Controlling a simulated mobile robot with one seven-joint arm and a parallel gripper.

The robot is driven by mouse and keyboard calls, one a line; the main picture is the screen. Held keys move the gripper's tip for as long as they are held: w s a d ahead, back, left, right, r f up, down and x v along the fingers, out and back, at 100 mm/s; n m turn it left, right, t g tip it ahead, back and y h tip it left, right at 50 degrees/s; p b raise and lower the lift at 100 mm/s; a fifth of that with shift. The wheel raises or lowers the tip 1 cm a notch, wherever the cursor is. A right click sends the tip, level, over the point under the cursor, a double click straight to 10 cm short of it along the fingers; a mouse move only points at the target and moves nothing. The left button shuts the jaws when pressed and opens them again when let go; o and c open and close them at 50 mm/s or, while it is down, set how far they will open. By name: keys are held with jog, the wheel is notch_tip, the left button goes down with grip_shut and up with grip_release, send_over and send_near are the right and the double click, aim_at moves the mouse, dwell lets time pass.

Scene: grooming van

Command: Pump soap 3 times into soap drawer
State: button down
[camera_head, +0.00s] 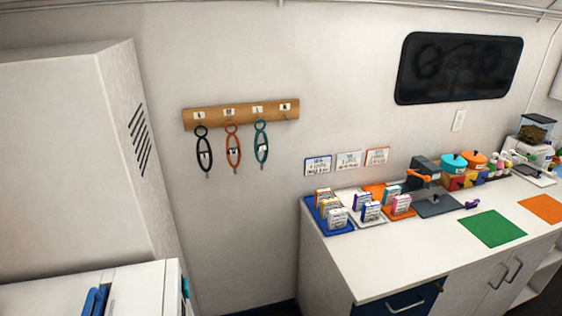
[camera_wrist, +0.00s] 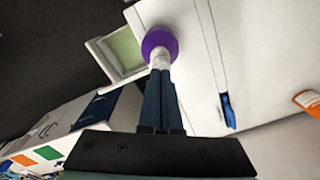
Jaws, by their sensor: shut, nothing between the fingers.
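In the wrist view, my gripper (camera_wrist: 160,76) is shut, with its dark blue fingers together. Just beyond the fingertips is a white pump top (camera_wrist: 160,61) on a round purple body (camera_wrist: 160,42), which looks like the soap dispenser. The fingertips overlap the pump top in the picture; I cannot tell whether they touch it. An open white drawer with a pale green inside (camera_wrist: 125,47) juts from the white machine, just left of the purple body. The dispenser's lower part is hidden. My gripper, the dispenser and the drawer do not show in the head view.
A white machine (camera_wrist: 200,70) has a blue handle (camera_wrist: 228,110); an orange-and-white container (camera_wrist: 307,100) is at the right. In the head view, a counter (camera_head: 385,260) holds small boxes and coloured mats. Leashes (camera_head: 233,148) hang from a wall rack. Dark floor lies beyond the drawer.

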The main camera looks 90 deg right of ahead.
jog(key=shift+f, duration=0.1)
dwell(0.3)
jog(key=shift+f+b, duration=1.1)
jog(key=shift+f, duration=0.4)
jog(key=shift+r, duration=0.2)
jog(key=shift+r+p, duration=1.4)
jog(key=shift+p, duration=0.15)
jog(key=shift+r, duration=0.1)
notch_tip(320, 180, up, 6)
jog(key=p, duration=0.5)
jog(key=shift+p, duration=0.3)
